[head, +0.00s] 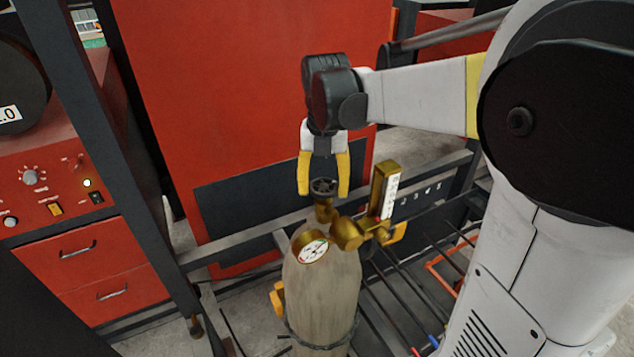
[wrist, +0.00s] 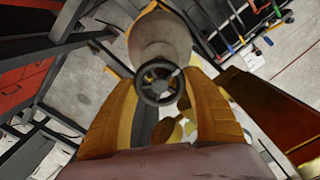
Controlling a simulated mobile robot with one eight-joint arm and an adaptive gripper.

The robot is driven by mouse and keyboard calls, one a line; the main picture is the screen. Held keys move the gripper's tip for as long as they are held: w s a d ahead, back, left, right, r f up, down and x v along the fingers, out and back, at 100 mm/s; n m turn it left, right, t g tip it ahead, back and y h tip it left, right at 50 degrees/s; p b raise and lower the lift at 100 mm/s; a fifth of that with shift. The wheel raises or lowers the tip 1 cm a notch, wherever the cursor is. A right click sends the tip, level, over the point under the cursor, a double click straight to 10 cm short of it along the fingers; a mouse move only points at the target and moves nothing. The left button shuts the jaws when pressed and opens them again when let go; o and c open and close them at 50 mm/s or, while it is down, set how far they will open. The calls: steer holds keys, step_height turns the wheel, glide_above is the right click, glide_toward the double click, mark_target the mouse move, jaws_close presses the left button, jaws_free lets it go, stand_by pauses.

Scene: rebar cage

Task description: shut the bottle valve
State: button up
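The gas bottle (head: 322,290) stands upright in the lower middle of the head view, grey and strapped to a frame. Its valve handwheel (head: 323,187) is a small dark wheel on a brass stem at the top. My gripper (head: 323,190) points down over the handwheel with its yellow fingers apart, one on each side of it. In the wrist view the handwheel (wrist: 160,86) lies between the fingertips, with the bottle (wrist: 160,40) behind it. I cannot tell whether either finger touches the wheel. A pressure gauge (head: 313,250) and a brass flowmeter (head: 383,190) sit on the regulator beside the valve.
A red machine with a black panel (head: 265,185) stands behind the bottle. Red drawers and a control panel (head: 50,195) are at left. Dark rails and bars (head: 420,285) run right of the bottle. The flowmeter rises close to the gripper's right.

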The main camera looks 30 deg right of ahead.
steer(key=shift+m, duration=0.3)
